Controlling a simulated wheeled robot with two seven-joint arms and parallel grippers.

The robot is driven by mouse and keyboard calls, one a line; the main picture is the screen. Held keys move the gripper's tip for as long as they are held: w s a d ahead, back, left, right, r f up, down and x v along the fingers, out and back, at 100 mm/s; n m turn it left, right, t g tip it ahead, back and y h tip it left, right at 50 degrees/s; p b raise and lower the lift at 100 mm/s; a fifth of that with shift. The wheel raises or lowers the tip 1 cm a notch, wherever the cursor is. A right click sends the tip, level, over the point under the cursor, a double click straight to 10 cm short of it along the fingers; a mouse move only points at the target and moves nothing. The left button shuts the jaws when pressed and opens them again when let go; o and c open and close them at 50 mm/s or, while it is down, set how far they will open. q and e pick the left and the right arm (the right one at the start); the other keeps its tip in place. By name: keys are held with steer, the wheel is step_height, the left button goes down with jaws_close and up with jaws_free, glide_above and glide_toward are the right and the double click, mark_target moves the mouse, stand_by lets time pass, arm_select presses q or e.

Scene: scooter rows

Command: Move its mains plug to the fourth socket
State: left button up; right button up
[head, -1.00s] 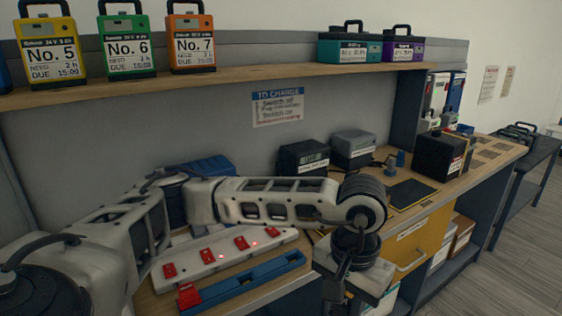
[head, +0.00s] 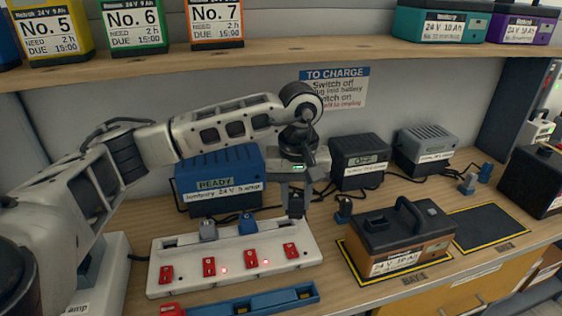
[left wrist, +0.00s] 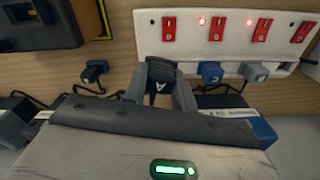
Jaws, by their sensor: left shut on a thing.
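My left gripper (head: 296,210) is shut on a black mains plug, which shows between the fingers in the left wrist view (left wrist: 160,80), marked with a pale letter. The gripper (left wrist: 160,95) points down at the right end of the white socket strip (head: 235,272), by its right-hand switch. I cannot tell whether the plug is seated. A grey plug (head: 208,230) and a blue plug (head: 248,224) stand in the strip's middle; they also show in the left wrist view. Red switches (head: 290,250) line its front; the two middle ones have lights. My right gripper is not in view.
A blue charger (head: 218,190) marked READY, a black charger (head: 360,162) and a grey charger (head: 425,148) stand behind. A battery with a handle (head: 405,240) sits right of the strip. A dark plug (head: 343,210) stands between. A blue rail (head: 245,303) lies in front.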

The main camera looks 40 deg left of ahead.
arm_select(q)
steer(key=a+f+n+b, duration=0.1)
steer(key=w+a+f+n+b, duration=0.1)
steer(key=a+f+n+b, duration=0.1)
steer(key=shift+w+a+f, duration=0.25)
steer(key=shift+w+a, duration=0.05)
steer(key=shift+w, duration=0.1)
steer(key=shift+f+b, duration=0.55)
steer(key=shift+f, duration=0.15)
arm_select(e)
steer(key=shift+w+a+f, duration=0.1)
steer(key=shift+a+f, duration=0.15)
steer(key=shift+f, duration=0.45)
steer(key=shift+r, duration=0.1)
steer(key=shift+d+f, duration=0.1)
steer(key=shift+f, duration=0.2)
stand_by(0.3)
arm_select(q)
steer(key=shift+f+b, duration=0.85)
steer(key=shift+f, duration=0.15)
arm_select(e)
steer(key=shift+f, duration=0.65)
arm_select(q)
steer(key=o, duration=1.1)
